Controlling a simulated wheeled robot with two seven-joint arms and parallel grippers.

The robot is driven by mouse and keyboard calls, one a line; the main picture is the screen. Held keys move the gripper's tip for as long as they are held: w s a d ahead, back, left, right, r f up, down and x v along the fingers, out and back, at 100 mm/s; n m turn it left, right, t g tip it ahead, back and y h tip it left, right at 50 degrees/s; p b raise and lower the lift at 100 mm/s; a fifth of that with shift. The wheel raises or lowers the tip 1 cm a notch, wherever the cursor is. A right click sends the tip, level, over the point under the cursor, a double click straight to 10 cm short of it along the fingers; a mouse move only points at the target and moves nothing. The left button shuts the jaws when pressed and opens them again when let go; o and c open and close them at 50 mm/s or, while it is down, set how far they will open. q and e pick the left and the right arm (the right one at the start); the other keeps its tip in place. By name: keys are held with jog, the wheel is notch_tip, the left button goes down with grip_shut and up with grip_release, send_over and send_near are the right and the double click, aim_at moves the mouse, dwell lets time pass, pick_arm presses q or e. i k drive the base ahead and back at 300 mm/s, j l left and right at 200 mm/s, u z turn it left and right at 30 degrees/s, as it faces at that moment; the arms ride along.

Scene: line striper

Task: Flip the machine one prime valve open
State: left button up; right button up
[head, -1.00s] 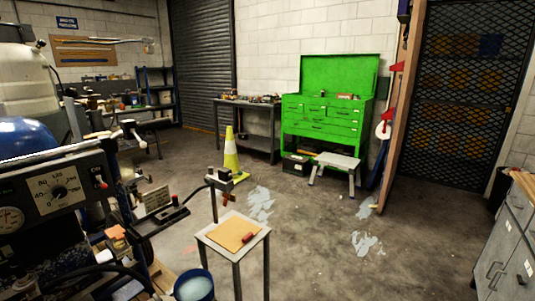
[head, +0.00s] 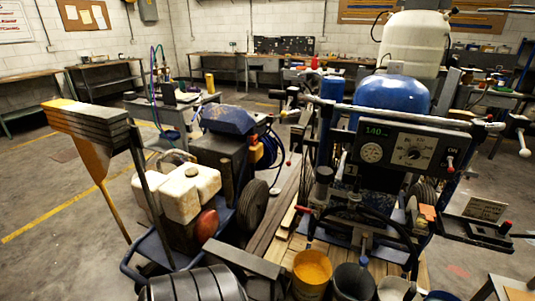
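A line striper (head: 410,150) with a blue tank (head: 393,92) and a dark gauge panel (head: 405,150) stands right of centre in the head view. A second wheeled machine (head: 225,150) with a white engine cover (head: 175,190) stands to its left. I see no label telling which is machine one. A small red-tipped lever (head: 290,160) sits between them, and a red knob (head: 450,162) is at the panel's right side. I cannot tell which part is the prime valve or whether it is open.
A yellow bucket (head: 312,268) and a dark bucket (head: 353,281) stand in front of the striper. Floor (head: 50,205) is open at far left.

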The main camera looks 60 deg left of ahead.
aim_at(307, 210)
jog(key=u, duration=1.65)
